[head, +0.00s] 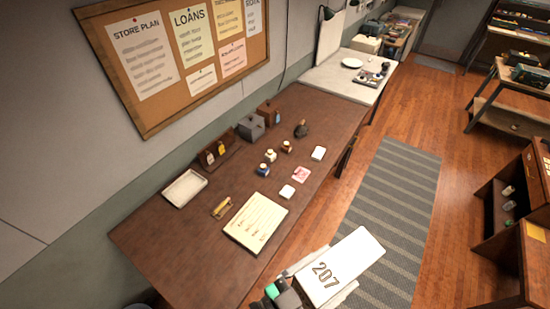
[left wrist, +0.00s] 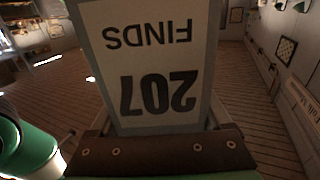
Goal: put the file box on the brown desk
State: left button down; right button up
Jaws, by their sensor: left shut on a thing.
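The file box (head: 345,262) is white with "207" on its face. In the left wrist view the box (left wrist: 155,60) fills the middle, and its "FINDS 207" label is upside down. My left gripper (head: 318,281) is shut on the near end of the box and holds it beside the desk's right front edge, over the floor side. The gripper's jaw base (left wrist: 155,150) shows below the box in the wrist view. The brown desk (head: 180,262) runs along the wall under a notice board. My right gripper is not in view.
On the desk are a paper sheet (head: 256,222), a white tray (head: 184,188), a brass item (head: 222,207), small jars, cards and dark boxes (head: 250,127) near the wall. The desk's near left part is bare. A striped rug (head: 385,210) lies right of the desk.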

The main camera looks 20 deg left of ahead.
pick_arm(q)
jog(key=s+a+f+n+t+y+b, duration=0.1)
jog(key=a+f+n+y+b, duration=0.3)
jog(key=a, duration=0.8)
jog(key=s+a+f+n+t+y+b, duration=0.2)
jog(key=a+f+y+b, duration=0.2)
jog(key=a+f, duration=0.55)
jog(key=s+a+f+n+g+y+b, duration=0.3)
jog(key=s+a+n+y+b, duration=0.4)
jog(key=s+a+y, duration=0.5)
jog(key=s+a+f, duration=0.1)
jog(key=s+a, duration=0.3)
jog(key=a, duration=0.3)
jog(key=shift+f+n+b, duration=0.2)
jog(key=shift+n+b, duration=0.1)
jog(key=shift+n, duration=0.1)
jog(key=shift+a+f, duration=0.1)
